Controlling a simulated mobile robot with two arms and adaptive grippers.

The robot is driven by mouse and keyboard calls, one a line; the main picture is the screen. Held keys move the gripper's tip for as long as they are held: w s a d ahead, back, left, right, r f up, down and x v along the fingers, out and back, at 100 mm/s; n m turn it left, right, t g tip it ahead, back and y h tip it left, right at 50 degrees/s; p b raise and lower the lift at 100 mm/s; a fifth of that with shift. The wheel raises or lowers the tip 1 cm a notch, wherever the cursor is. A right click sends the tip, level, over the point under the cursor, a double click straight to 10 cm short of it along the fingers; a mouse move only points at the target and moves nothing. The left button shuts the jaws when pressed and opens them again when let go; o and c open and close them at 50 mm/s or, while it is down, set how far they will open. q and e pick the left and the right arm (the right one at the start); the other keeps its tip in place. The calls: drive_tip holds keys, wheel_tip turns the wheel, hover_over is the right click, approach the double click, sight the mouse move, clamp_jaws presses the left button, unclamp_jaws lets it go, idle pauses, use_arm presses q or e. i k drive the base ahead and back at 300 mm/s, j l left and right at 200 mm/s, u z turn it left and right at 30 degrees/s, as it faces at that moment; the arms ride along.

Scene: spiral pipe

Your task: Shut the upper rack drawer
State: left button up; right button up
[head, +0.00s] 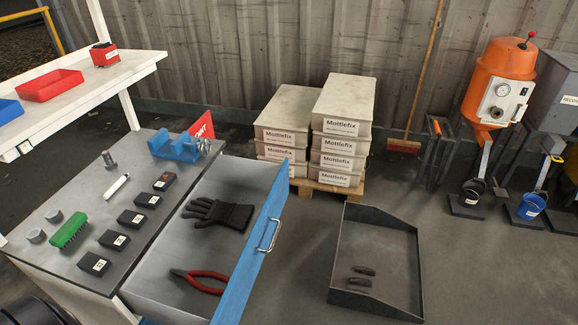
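The upper rack drawer (165,268) stands pulled out from under the grey worktop in the head view. It has a blue front panel (250,250) with a metal bar handle (269,235). Inside it lie a dark glove (218,213) and red-handled pliers (199,282). Neither of my grippers shows in this view, and nothing is seen touching the drawer or its handle.
The worktop (75,210) holds a blue vise (178,146), a green brush (69,230) and several black boxes. A dark tray (379,296) lies on the floor to the right. Pallet-stacked Mottlefix boxes (343,129) stand behind. Floor between drawer and tray is clear.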

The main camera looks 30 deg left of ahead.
sight(153, 293)
drive_tip(key=j+u, duration=0.1)
drive_tip(key=u, duration=0.35)
drive_tip(key=j+u, duration=0.15)
drive_tip(key=u, duration=0.25)
drive_tip(key=k+u, duration=0.1)
drive_tip(key=k, duration=0.25)
